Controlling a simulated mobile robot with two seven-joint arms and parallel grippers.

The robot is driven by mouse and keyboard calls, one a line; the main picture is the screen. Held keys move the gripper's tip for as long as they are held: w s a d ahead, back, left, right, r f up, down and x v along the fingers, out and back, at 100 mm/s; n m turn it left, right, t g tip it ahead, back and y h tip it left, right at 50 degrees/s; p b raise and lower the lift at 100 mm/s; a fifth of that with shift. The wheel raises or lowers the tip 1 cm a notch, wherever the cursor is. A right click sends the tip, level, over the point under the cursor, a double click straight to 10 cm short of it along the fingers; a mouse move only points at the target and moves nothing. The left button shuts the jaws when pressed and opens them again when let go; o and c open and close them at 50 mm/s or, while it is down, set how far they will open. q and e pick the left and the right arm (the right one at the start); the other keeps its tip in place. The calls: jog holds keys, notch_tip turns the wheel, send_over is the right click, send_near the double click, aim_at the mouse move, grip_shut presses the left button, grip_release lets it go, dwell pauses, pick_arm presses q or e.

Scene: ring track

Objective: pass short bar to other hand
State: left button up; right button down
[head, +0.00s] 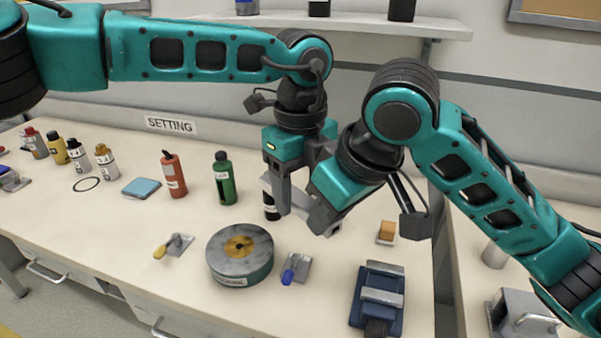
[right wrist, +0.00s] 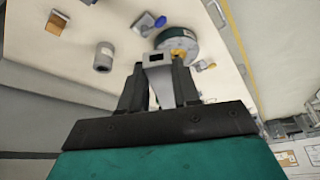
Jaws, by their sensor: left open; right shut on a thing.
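The short bar (head: 300,208) is a light grey metal piece, seen between my two grippers above the table in the head view. Its square, hollow end (right wrist: 157,66) shows in the right wrist view. My right gripper (head: 320,216) is shut on it, one dark finger on each side (right wrist: 160,88). My left gripper (head: 283,197) is open and points down, close beside the bar and the right gripper. The overlapping grippers hide part of the bar, and I cannot tell whether the left fingers touch it.
Below stands a round grey-green ring fixture (head: 240,262), with yellow-handled (head: 176,247) and blue-handled (head: 297,270) clamps beside it. A green bottle (head: 224,180), a red bottle (head: 173,175) and an orange block (head: 387,230) stand nearby. A dark blue vise-like device (head: 378,300) sits at the front right.

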pick_arm(q)
jog(key=shift+c, duration=0.3)
jog(key=shift+d, duration=0.1)
jog(key=c, duration=1)
pick_arm(e)
jog(key=shift+s+a, duration=0.1)
jog(key=shift+a, duration=0.05)
pick_arm(q)
grip_shut()
pick_arm(e)
jog(key=c, duration=0.7)
grip_release()
jog(key=shift+c, duration=0.2)
jog(key=shift+d+r, duration=0.25)
jog(key=shift+r, duration=0.25)
jog(key=v, duration=1.1)
